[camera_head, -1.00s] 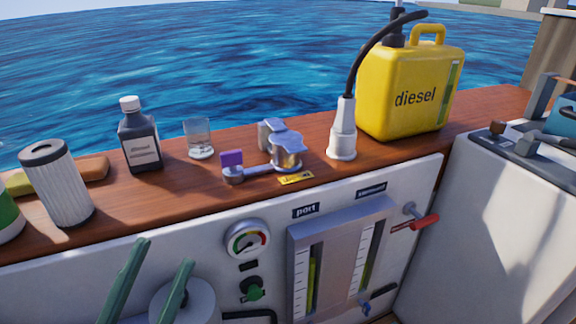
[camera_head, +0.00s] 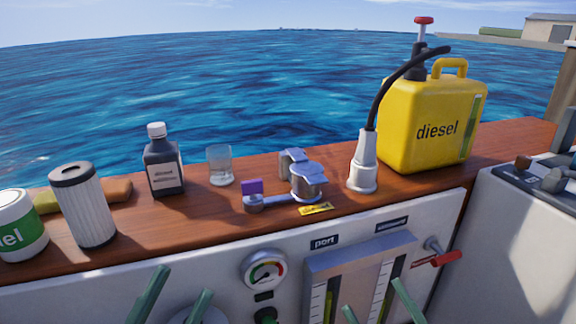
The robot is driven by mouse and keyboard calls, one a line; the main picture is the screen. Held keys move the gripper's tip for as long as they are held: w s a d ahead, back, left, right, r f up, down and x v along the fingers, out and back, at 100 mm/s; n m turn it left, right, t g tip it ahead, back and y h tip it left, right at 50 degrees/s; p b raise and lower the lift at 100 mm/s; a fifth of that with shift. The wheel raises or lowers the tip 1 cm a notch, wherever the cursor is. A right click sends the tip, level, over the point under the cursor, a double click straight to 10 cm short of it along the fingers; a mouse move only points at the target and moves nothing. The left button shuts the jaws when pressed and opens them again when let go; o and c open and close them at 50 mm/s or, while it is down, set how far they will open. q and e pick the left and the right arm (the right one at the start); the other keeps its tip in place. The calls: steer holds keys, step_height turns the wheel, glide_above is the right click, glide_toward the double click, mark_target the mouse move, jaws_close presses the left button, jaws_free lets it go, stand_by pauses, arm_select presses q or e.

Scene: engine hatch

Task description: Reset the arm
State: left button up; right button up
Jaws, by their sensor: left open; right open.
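My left gripper (camera_head: 185,280) shows at the bottom left as two green fingers, spread apart with nothing between them. It is in front of the white panel below the wooden ledge. My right gripper (camera_head: 372,295) shows at the bottom, right of the middle. Its two green fingers are also apart and empty, in front of the gauge frame (camera_head: 335,262). Only the finger ends of both grippers show; the arms are out of view.
On the wooden ledge (camera_head: 225,218) stand a white can (camera_head: 20,225), a pleated filter (camera_head: 82,205), a dark bottle (camera_head: 163,162), a glass (camera_head: 220,167), a metal fitting (camera_head: 305,180), a white nozzle (camera_head: 363,165) and a yellow diesel can (camera_head: 425,125). A red-handled valve (camera_head: 440,257) sticks out at right.

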step_height(320, 180, up, 11)
steer(key=s+m+h+p, duration=0.3)
steer(key=m+p, duration=0.3)
steer(key=p, duration=0.1)
arm_select(q)
steer(key=w+a+f+n+g+y+p, duration=0.2)
steer(key=w+n+y+p, duration=0.4)
steer(key=w+y+p, duration=0.15)
arm_select(e)
step_height(320, 180, down, 6)
steer(key=w+d+m+g+h+p, duration=0.25)
steer(key=m+g+h+p, duration=0.35)
steer(key=p, duration=0.5)
arm_select(q)
steer(key=s+a+f+n+g+y+p, duration=0.3)
steer(key=s+f+n+g+y+p, duration=0.1)
steer(key=s+f+g+p, duration=0.4)
steer(key=s+g+y+p, duration=0.1)
steer(key=s+g+p, duration=0.1)
steer(key=p, duration=0.1)
arm_select(e)
steer(key=s+d+f+g+h, duration=0.1)
steer(key=s+f+g+h, duration=0.1)
steer(key=s+f+g, duration=0.3)
steer(key=s, duration=0.3)
steer(key=shift+d+m+g, duration=0.25)
steer(key=shift+m+g, duration=0.05)
steer(key=shift+m, duration=0.1)
